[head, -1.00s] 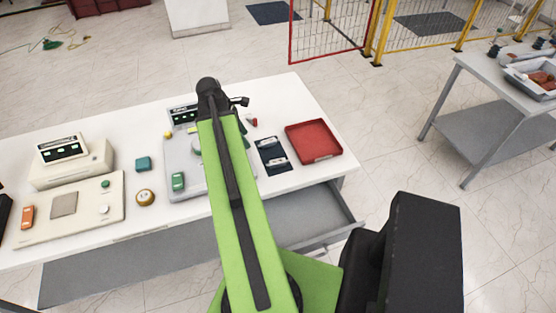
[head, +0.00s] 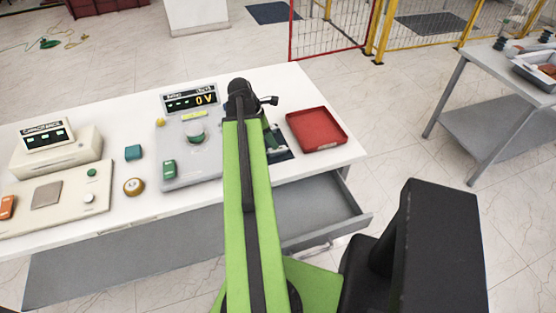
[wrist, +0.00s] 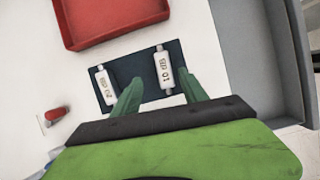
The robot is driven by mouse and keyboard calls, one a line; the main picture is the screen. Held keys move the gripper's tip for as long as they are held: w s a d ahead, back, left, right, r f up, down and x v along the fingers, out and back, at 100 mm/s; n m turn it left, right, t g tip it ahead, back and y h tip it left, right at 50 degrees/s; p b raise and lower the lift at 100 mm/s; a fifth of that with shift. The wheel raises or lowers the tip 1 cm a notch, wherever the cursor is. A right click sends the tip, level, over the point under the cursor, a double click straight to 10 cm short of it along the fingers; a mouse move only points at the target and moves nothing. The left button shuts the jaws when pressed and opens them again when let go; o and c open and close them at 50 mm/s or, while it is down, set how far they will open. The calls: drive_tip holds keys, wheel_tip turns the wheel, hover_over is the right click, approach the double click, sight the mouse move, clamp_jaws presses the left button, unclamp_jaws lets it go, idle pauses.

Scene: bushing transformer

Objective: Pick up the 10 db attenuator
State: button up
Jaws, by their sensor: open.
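The 10 dB attenuator (wrist: 165,66) is a small white cylinder with metal ends, lying on a dark blue mat (wrist: 134,65) in the wrist view. A similar white attenuator (wrist: 104,86), its label looking like 20 dB, lies to its left. My gripper (wrist: 161,79) is open, its two green fingers spread left and right of the 10 dB attenuator's near end, with nothing held. Whether the fingertips are level with it or above it I cannot tell. In the head view my arm covers most of the mat (head: 284,155) and both attenuators.
A red tray (head: 316,129) sits right of the mat, beyond it in the wrist view (wrist: 115,18). A red-capped part (wrist: 56,114) lies to the left. A grey device with a 0 V display (head: 190,100) stands left of my arm. An open drawer (head: 310,210) juts from the table front.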

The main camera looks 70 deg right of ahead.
sight(278, 151)
drive_tip(key=shift+f, duration=0.1)
drive_tip(key=b+x, duration=0.5)
drive_tip(key=shift+s+a+f, duration=0.15)
drive_tip(key=shift+a+f, duration=0.1)
drive_tip(key=shift+a, duration=0.1)
drive_tip(key=shift+r, duration=0.15)
clamp_jaws()
